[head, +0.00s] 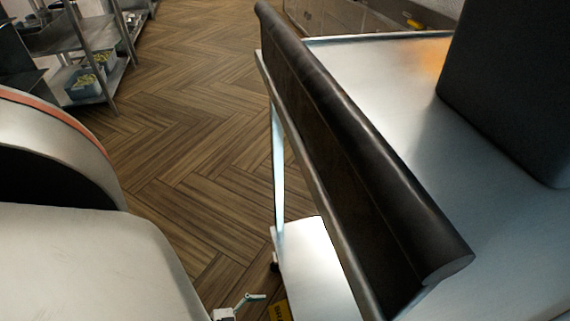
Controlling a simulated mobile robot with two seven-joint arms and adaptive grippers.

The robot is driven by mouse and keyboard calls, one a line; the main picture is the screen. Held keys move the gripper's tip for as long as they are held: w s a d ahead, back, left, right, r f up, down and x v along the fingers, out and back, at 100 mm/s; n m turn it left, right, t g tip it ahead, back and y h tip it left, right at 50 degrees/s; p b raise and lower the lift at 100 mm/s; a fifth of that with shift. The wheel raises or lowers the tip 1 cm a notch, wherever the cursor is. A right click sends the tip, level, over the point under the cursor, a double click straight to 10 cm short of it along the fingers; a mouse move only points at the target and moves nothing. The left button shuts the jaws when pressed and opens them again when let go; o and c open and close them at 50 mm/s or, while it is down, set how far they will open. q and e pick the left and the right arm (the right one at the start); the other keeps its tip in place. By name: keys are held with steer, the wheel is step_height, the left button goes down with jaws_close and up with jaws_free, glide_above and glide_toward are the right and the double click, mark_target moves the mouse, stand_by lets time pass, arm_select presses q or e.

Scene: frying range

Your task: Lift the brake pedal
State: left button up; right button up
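My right gripper is not in view.
A metal cart has a steel top (385,75), a thick dark rail (350,150) along its left side and a lower shelf (312,262). A dark block (520,80) stands on top. A rack with bins (85,85) is at upper left. Wood floor (200,110) between is clear.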

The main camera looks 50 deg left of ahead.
mark_target(281, 320)
arm_select(q)
steer(key=x, duration=0.1)
steer(key=b+x, duration=0.1)
steer(key=x, duration=0.1)
steer(key=shift+w+d+f, duration=0.15)
steer(key=shift+d+f, duration=0.05)
steer(key=shift+f, duration=0.15)
steer(key=shift+w+d+f, duration=0.1)
steer(key=shift+w+d, duration=0.05)
steer(key=shift+w, duration=0.45)
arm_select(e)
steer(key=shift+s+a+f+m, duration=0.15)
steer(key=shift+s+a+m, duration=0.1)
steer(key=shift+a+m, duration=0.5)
